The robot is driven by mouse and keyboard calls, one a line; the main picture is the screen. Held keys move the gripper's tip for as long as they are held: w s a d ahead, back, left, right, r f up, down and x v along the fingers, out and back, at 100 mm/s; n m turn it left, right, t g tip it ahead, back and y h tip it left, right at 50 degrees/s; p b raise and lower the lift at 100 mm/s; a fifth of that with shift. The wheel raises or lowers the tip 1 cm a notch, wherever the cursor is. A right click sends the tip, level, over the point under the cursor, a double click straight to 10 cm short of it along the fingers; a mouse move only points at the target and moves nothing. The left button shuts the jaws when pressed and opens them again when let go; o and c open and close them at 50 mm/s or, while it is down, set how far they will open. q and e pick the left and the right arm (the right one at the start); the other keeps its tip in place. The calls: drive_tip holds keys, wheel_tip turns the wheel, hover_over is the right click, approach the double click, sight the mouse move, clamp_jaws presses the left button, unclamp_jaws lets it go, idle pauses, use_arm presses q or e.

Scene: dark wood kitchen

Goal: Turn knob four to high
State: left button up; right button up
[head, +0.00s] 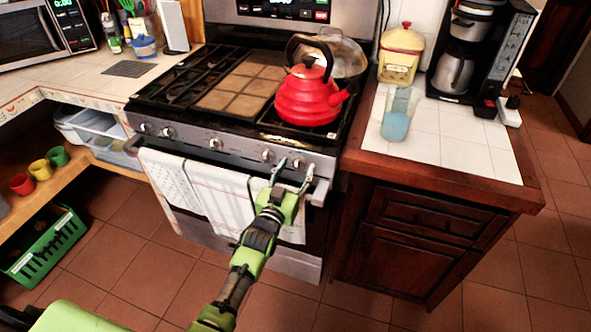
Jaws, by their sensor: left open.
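The stove's front panel (190,139) carries a row of silver knobs. From the left, the fourth is a round knob (267,155) just left of my gripper. The rightmost knob (299,163) shows between my gripper's fingertips. My left gripper (296,165) is open in front of the panel's right end, one finger on each side of that rightmost knob. I cannot tell whether the fingers touch it. Knob markings are too small to read. My right gripper is not in view.
Towels (220,193) hang on the oven handle below the panel. A red kettle (307,98) stands on the stove's right side, with a metal pot (345,52) behind it. A blue-tinted cup (397,122) and a coffee maker (470,50) are on the right counter.

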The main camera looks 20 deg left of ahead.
use_arm(q)
drive_tip(key=c, duration=1.1)
drive_tip(key=n, duration=0.4)
drive_tip(key=shift+n+p, duration=0.3)
drive_tip(key=shift+p, duration=0.1)
drive_tip(key=shift+n, duration=2.1)
drive_tip(key=o, duration=1.1)
